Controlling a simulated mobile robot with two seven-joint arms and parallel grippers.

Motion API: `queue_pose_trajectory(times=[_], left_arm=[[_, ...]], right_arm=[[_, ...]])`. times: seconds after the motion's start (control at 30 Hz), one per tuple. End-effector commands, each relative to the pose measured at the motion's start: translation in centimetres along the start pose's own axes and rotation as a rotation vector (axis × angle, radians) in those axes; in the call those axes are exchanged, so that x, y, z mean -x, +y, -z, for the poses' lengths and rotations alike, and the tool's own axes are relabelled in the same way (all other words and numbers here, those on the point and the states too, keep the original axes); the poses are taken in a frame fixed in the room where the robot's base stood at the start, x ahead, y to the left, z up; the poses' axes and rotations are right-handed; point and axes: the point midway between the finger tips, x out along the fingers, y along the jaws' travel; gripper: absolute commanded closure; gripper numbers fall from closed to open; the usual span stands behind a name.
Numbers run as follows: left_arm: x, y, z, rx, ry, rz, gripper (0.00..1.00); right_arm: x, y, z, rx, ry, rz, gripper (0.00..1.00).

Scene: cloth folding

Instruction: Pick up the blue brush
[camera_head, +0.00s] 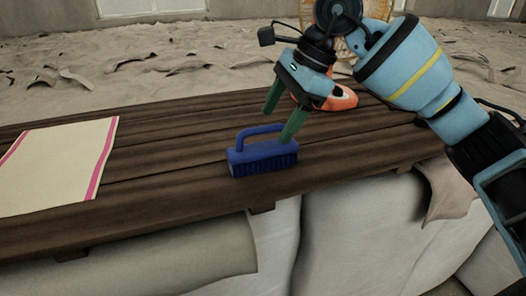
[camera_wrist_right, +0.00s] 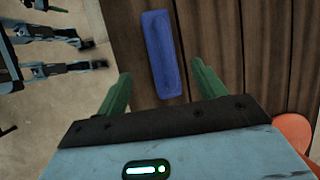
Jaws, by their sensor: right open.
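The blue brush (camera_head: 262,157) lies on the dark wooden table (camera_head: 180,170), bristles down, with its loop handle on top. My right gripper (camera_head: 280,125) is open above and behind the brush, its two green fingers pointing down. One finger overlaps the brush's right end in the head view; whether it touches cannot be told. In the right wrist view the brush (camera_wrist_right: 163,55) lies ahead of the open fingers (camera_wrist_right: 160,85), roughly lined up with the gap between them. My left gripper is not in the head view.
A cream cloth with pink stripes (camera_head: 58,160) lies flat at the table's left. An orange object (camera_head: 338,98) stands behind my right gripper and also shows at the right edge of the wrist view (camera_wrist_right: 297,130). Pale draped sacks (camera_head: 345,225) lie below the table's front edge.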

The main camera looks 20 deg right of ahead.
Motion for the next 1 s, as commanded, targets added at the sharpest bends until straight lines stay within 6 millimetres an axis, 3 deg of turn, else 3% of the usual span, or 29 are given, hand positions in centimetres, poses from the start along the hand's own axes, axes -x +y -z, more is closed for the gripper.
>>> queue_pose_trajectory(times=[0.33, 0.7, 0.93, 1.0], left_arm=[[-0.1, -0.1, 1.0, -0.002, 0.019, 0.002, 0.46], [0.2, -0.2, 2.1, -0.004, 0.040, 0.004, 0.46], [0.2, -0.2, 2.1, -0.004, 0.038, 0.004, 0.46], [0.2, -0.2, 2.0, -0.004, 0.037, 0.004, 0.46]], right_arm=[[-2.0, 0.0, -0.3, 0.001, 0.000, -0.001, 0.31], [-6.2, 0.0, -0.8, 0.001, -0.001, 0.000, 0.31], [-6.4, 0.0, -0.8, 0.001, -0.001, 0.000, 0.31], [-6.4, 0.0, -0.8, 0.001, -0.001, 0.000, 0.37]])
